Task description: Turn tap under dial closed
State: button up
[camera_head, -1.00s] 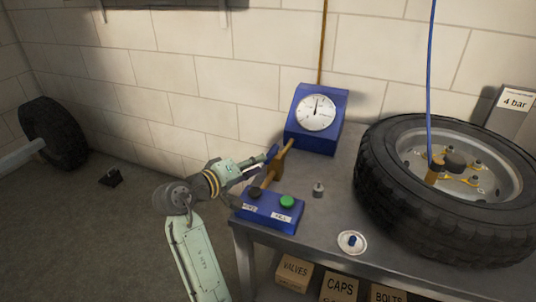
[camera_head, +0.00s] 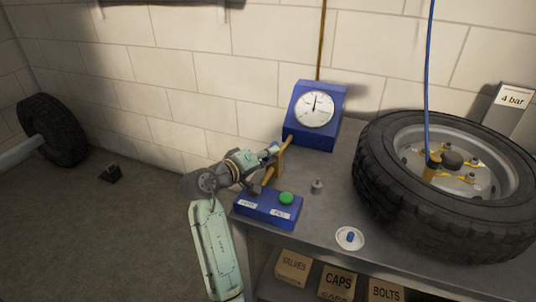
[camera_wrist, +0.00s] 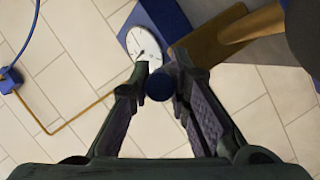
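The blue dial box (camera_head: 312,132) with a round white gauge (camera_head: 314,109) stands at the back of the bench. In the wrist view, the gauge (camera_wrist: 143,44) and the brown tap part (camera_wrist: 210,42) show beyond my fingers. A dark blue round handle end (camera_wrist: 159,85) lies between the fingertips of my gripper (camera_wrist: 160,78). The fingers are apart, one on each side of it. I cannot tell whether they touch it.
A blue control box (camera_head: 268,209) with a green button (camera_head: 286,198) sits close under my wrist. A large tyre (camera_head: 385,195) fills the right of the bench. A small grey cap (camera_head: 317,187) and a white disc (camera_head: 350,238) lie between. Boxes stand underneath.

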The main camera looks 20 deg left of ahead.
grip_shut()
jog(key=shift+d+r+n+t+y+p, duration=0.15)
jog(key=shift+d+n+t+y+p, duration=0.25)
jog(key=shift+n+y+p, duration=0.45)
jog(key=shift+d+n+y+p, duration=0.25)
jog(key=shift+n+y+p, duration=0.4)
jog(key=shift+y, duration=0.5)
jog(key=shift+o, duration=2)
grip_release()
